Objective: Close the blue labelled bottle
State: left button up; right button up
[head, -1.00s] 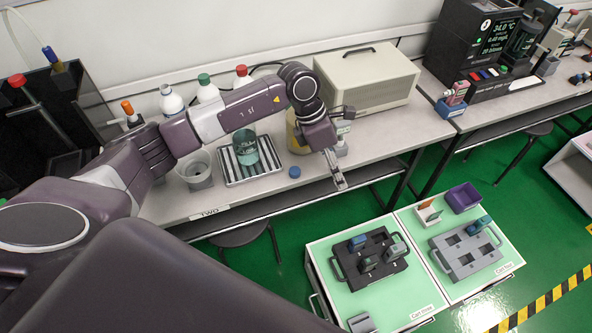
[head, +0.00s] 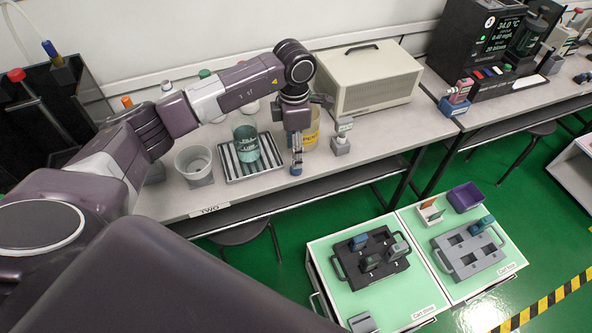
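A small blue cap (head: 295,171) is at the front part of the bench, right of the striped tray. My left gripper (head: 297,163) points down right at the cap, with its fingertips at the cap's top. Whether the fingers grip it cannot be told. A pale bottle neck (head: 167,87) with no coloured cap shows at the back left above my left arm. The arm hides most of that bottle, and its label cannot be read here. My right gripper is not in view.
A striped tray (head: 230,172) holds a teal beaker (head: 246,145). A clear beaker (head: 193,162) stands to its left. A yellow-labelled container (head: 312,130) is just behind my gripper, and a small grey device (head: 341,140) is to its right. A beige box (head: 375,85) stands behind.

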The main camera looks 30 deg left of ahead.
aim_at(296, 170)
pick_arm(q)
jog(key=shift+f, duration=0.45)
jog(key=shift+w, duration=0.1)
jog(key=f+b, duration=0.2)
jog(key=f, duration=0.1)
jog(key=f+b, duration=0.1)
jog(key=f, duration=0.1)
jog(key=shift+d+f, duration=0.15)
jog(key=shift+d, duration=0.1)
jog(key=shift+c, duration=0.3)
jog(key=c, duration=0.7)
